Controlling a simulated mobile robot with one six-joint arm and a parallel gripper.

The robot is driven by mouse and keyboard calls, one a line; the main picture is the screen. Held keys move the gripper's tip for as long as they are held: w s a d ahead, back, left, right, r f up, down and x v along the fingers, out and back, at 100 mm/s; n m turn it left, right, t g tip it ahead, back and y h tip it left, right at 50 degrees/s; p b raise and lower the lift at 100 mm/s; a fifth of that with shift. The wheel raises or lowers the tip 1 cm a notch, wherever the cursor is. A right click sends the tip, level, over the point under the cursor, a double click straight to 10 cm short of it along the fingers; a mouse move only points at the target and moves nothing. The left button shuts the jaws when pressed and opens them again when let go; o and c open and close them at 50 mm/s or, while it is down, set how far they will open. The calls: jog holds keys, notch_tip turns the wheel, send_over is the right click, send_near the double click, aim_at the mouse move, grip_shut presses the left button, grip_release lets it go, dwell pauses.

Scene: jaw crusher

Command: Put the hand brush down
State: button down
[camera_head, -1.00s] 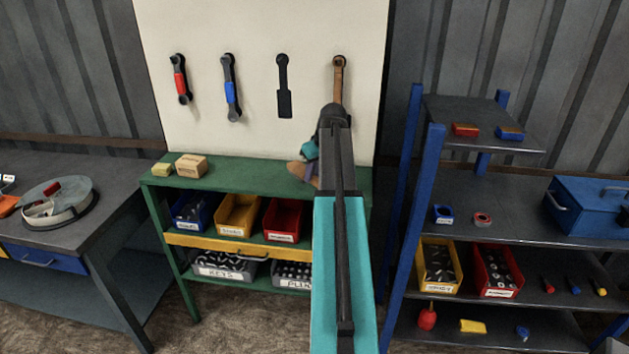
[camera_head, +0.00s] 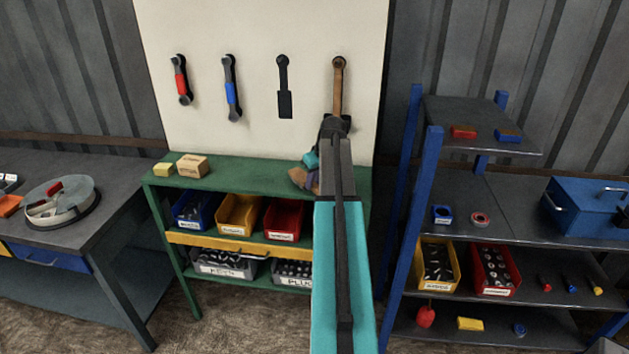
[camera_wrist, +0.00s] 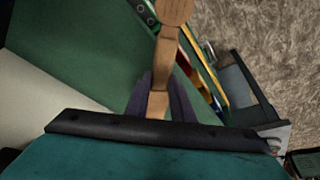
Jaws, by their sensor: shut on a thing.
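The hand brush (camera_wrist: 167,48) shows in the wrist view as a wooden handle with a rounded end. My gripper (camera_wrist: 160,88) is shut on it, with one dark finger on each side of the handle. In the head view a brown part of the brush (camera_head: 302,179) shows at the right part of the green bench top (camera_head: 240,180). My arm hides the rest of it. I cannot tell whether the brush touches the bench top.
A yellow block (camera_head: 163,169) and a tan box (camera_head: 192,166) sit at the bench's left end. The top between them and the brush is clear. A pegboard (camera_head: 260,35) with hanging tools stands behind. A blue-post shelf (camera_head: 403,230) is close on the right.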

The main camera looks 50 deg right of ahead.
jog(key=shift+f, duration=0.1)
jog(key=c, duration=1.5)
grip_release()
jog(key=shift+c, duration=0.2)
jog(key=shift+r, duration=0.2)
jog(key=b+v, duration=0.3)
jog(key=v, duration=0.9)
jog(key=shift+f, duration=0.15)
